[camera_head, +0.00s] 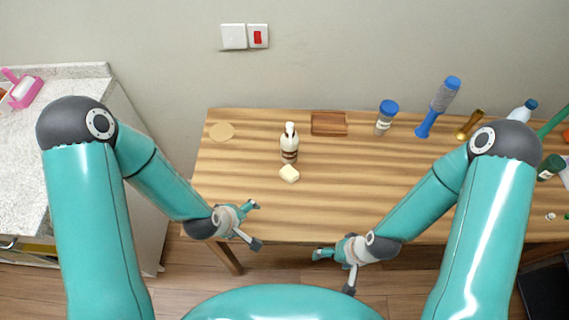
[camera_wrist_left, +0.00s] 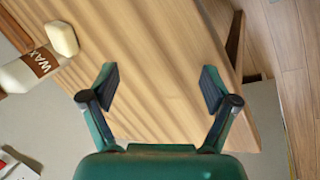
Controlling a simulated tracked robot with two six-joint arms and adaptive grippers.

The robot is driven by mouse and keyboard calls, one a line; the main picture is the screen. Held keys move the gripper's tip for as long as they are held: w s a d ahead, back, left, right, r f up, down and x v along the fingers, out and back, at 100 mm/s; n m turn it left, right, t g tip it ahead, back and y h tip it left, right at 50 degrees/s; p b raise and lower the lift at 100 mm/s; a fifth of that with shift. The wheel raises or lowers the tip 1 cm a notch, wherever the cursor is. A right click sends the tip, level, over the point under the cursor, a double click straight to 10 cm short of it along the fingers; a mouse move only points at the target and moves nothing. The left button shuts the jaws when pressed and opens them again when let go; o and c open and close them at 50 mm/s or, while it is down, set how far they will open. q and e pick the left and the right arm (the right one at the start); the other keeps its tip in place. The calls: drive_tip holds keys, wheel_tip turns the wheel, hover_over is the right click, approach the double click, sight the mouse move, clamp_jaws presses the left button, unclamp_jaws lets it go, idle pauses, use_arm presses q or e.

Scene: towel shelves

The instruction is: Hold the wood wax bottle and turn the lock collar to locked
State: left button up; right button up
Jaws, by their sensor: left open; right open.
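The wood wax bottle (camera_head: 289,147) stands upright on the table, cream-coloured with a brown label and a pale top. In the left wrist view the bottle (camera_wrist_left: 24,71) shows at the left edge with "WAX" on its label. I cannot make out the lock collar's setting. My left gripper (camera_head: 257,225) is open and empty near the table's front left edge, in front of and left of the bottle. Its two fingers (camera_wrist_left: 158,88) are spread apart in the left wrist view. My right gripper (camera_head: 332,272) is open and empty in front of the table's front edge.
A pale yellow block (camera_head: 289,174) lies just in front of the bottle. A round tan disc (camera_head: 222,131) and a brown wooden tray (camera_head: 329,117) lie behind. The table's front middle is clear.

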sight(288, 148)
use_arm(q)
drive_tip(key=w+d+r+n+t, duration=0.1)
drive_tip(key=w+n, duration=0.2)
drive_tip(key=n, duration=0.1)
drive_tip(key=w+d+r+n+t, duration=0.1)
drive_tip(key=w+d+n+t, duration=0.1)
drive_tip(key=n, duration=0.2)
drive_tip(key=w+d+r+n+t+y, duration=0.1)
drive_tip(key=w+d+n, duration=0.1)
drive_tip(key=n, duration=0.3)
drive_tip(key=shift+w+d+t, duration=0.25)
drive_tip(key=shift+w+t, duration=0.15)
drive_tip(key=shift+w, duration=0.4)
drive_tip(key=w+d+r+n+t, duration=0.4)
drive_tip(key=d+r+n, duration=0.1)
drive_tip(key=n, duration=0.7)
drive_tip(key=shift+y, duration=0.3)
drive_tip(key=x, duration=1.1)
drive_tip(key=shift+w, duration=0.4)
drive_tip(key=shift+c, duration=0.4)
drive_tip(key=shift+d, duration=0.1)
drive_tip(key=c, duration=1.3)
drive_tip(key=shift+c, duration=0.2)
